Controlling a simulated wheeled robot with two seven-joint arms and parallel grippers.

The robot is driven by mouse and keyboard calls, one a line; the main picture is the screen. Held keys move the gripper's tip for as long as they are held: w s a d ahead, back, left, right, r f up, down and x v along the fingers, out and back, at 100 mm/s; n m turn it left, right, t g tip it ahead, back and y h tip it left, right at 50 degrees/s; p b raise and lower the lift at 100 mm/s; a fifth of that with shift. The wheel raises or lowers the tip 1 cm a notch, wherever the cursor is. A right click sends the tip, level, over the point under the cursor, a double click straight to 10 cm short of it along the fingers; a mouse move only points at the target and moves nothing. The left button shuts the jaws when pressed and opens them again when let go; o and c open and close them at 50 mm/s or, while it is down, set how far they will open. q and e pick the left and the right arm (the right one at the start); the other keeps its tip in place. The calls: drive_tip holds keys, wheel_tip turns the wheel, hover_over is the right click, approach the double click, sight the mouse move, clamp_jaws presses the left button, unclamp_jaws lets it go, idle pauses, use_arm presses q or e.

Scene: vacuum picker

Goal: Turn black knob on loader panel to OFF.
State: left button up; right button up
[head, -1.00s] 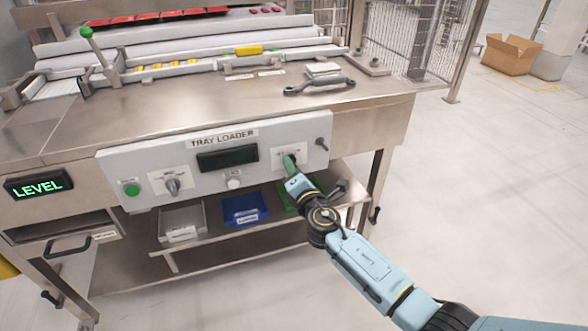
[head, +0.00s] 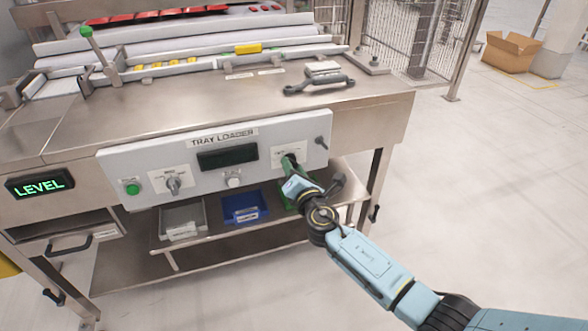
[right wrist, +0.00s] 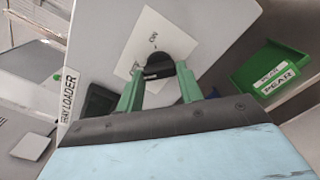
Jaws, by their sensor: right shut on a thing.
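The loader panel (head: 120,168) is a light grey box front marked TRAY LOADER, below the steel table top. The black knob (right wrist: 158,68) sits on a white label plate (right wrist: 150,35) at the panel's right part. In the right wrist view, ON is printed above the knob, and smaller marking left of it is too small to read. My right gripper (head: 291,161) has its green fingers on either side of the knob, shut on it. The fingers partly hide the knob, and its exact pointing is hard to tell. My left gripper is not in view.
The panel also carries a green button (head: 132,188), a grey selector knob (head: 173,183), a dark display (head: 227,156) and a white button (head: 234,181). Below stand a grey bin (head: 182,220), a blue bin (head: 240,208) and a green bin (right wrist: 268,77).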

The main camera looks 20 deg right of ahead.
drive_tip(key=o, duration=1)
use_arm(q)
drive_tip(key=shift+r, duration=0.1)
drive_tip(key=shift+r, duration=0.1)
use_arm(e)
drive_tip(key=shift+s, duration=0.1)
use_arm(q)
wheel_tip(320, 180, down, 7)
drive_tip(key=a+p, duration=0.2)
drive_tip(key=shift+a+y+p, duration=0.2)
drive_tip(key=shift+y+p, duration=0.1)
drive_tip(key=shift+p, duration=0.05)
use_arm(e)
drive_tip(key=s, duration=1.3)
drive_tip(key=shift+s+d, duration=0.1)
drive_tip(key=shift+d, duration=0.15)
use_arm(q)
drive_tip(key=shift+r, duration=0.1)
